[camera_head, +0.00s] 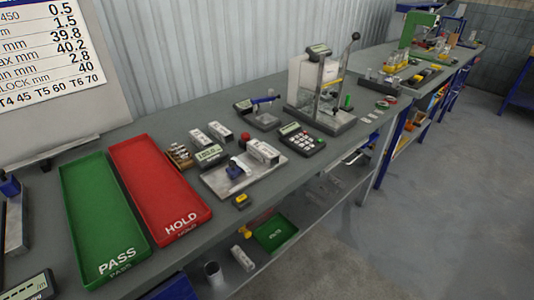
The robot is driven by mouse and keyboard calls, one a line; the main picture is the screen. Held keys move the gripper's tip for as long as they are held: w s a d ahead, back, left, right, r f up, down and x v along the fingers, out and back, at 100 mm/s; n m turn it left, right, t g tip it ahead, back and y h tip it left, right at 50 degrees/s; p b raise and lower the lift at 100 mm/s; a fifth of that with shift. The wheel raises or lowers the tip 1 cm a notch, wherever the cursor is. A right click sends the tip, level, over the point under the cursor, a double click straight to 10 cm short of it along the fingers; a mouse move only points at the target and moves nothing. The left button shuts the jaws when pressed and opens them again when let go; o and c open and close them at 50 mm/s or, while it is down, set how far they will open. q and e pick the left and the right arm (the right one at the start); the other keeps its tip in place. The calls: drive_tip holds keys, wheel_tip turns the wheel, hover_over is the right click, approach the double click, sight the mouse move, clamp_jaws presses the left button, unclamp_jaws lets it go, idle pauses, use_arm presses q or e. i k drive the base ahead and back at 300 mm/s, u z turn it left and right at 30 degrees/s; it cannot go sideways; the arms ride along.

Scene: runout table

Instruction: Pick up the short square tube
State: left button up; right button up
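Neither of my grippers is in view. Two short pale grey square-section pieces lie side by side on the grey bench behind the measuring plate, a left one (199,138) and a right one (220,131). Another pale piece (242,258) lies on the lower shelf. I cannot tell from this view which of these is the short square tube, or whether each is hollow.
A green PASS tray (88,202) and a red HOLD tray (148,181) stand at the left. A digital display (209,153), a keypad device (302,140) and a press-like stand (320,95) crowd the bench. A yellow-black item (241,200) lies near the front edge.

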sight(268, 157)
drive_tip(key=z, duration=1.45)
drive_tip(key=i, duration=3.65)
drive_tip(key=u, duration=3.9)
